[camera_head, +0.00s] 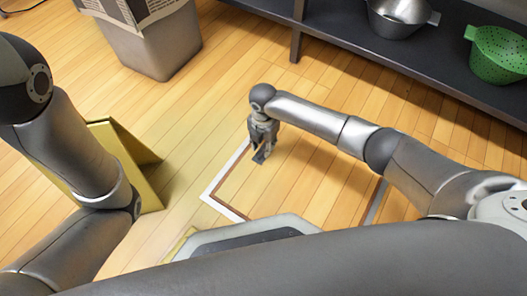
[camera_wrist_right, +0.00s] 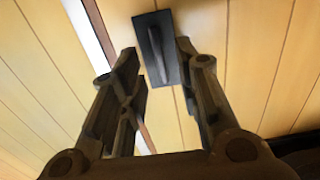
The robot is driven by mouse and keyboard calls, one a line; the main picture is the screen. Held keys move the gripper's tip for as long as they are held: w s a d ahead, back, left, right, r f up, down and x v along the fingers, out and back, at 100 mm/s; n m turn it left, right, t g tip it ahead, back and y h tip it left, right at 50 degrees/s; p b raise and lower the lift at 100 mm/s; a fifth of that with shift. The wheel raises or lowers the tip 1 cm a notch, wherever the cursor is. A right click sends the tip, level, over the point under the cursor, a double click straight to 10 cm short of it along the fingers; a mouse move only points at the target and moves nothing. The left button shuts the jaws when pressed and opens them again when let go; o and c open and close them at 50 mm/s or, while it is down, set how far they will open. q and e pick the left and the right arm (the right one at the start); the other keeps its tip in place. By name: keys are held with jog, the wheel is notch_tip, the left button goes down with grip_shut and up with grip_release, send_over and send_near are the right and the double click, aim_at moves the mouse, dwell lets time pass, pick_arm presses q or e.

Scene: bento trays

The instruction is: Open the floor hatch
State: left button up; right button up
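The floor hatch (camera_head: 308,178) is a wood panel lying flush with the floor, edged by a pale metal frame (camera_head: 222,206). Its dark handle plate (camera_head: 259,157) is near the far left part of the panel, partly hidden by my right gripper (camera_head: 263,143). In the right wrist view the plate is a dark rectangle with a grey raised bar (camera_wrist_right: 155,52). My right gripper (camera_wrist_right: 157,58) points down over it, fingers apart on either side of the plate, nothing between them gripped. Whether the fingertips touch the plate is unclear. My left arm is at the left; its gripper is out of view.
A dark low shelf (camera_head: 345,42) runs along the back right, holding a metal colander (camera_head: 398,18) and a green colander (camera_head: 497,55). A grey bin (camera_head: 155,50) stands at the back left. A yellow folded board (camera_head: 135,150) stands behind my left arm. Floor between bin and hatch is clear.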

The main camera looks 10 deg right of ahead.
jog(key=shift+f+b, duration=0.7)
jog(key=shift+f, duration=0.6)
grip_shut()
